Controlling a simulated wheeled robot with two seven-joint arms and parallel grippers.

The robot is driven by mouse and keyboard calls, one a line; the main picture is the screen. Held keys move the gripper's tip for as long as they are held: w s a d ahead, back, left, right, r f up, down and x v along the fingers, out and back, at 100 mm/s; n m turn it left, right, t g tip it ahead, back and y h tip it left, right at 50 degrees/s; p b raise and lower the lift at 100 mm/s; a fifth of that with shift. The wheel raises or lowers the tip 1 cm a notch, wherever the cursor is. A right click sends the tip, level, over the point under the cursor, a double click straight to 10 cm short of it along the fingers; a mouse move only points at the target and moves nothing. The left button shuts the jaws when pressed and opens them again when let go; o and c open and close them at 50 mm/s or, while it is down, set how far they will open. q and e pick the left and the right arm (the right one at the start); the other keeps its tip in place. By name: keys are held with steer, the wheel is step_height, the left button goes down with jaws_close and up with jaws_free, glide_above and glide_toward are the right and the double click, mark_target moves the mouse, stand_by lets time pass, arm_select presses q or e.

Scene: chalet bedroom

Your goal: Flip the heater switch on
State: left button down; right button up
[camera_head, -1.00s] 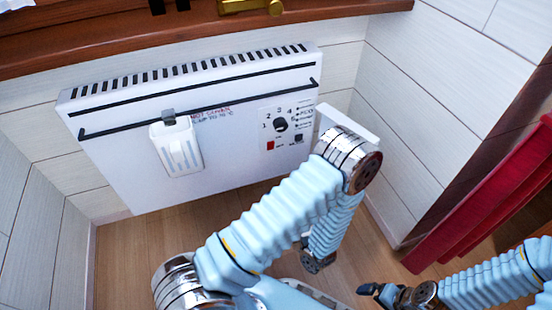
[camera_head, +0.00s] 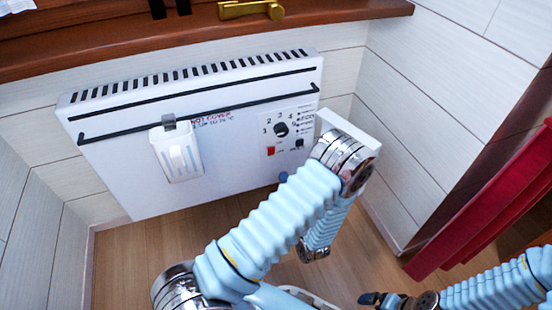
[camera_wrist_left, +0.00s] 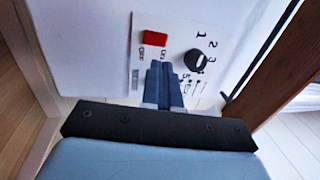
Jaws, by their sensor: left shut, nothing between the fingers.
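The heater (camera_head: 120,180) is a white wall panel under the wooden sill. Its red switch (camera_head: 271,151) sits at the lower left of the control plate, below the black dial (camera_head: 281,129). The red switch also shows in the left wrist view (camera_wrist_left: 155,37), with OFF and ON printed beside it. My left gripper (camera_head: 283,177) is mostly hidden behind my arm; a blue tip shows just below the control plate. In the left wrist view its fingers (camera_wrist_left: 164,68) are shut and empty, tips close to the switch; contact cannot be told. My right gripper (camera_head: 369,298) is at the bottom, its opening unclear.
A white container (camera_head: 178,155) hangs on the heater's front rail, left of the controls. The wooden sill (camera_head: 170,45) with a brass handle (camera_head: 250,9) runs above. A red curtain (camera_head: 490,205) hangs at the right. Wood floor (camera_head: 130,265) lies open below the heater.

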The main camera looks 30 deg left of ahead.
mark_target(273, 151)
arm_select(q)
steer(key=x, duration=0.8)
steer(key=shift+w+a, duration=0.15)
steer(key=shift+w, duration=0.1)
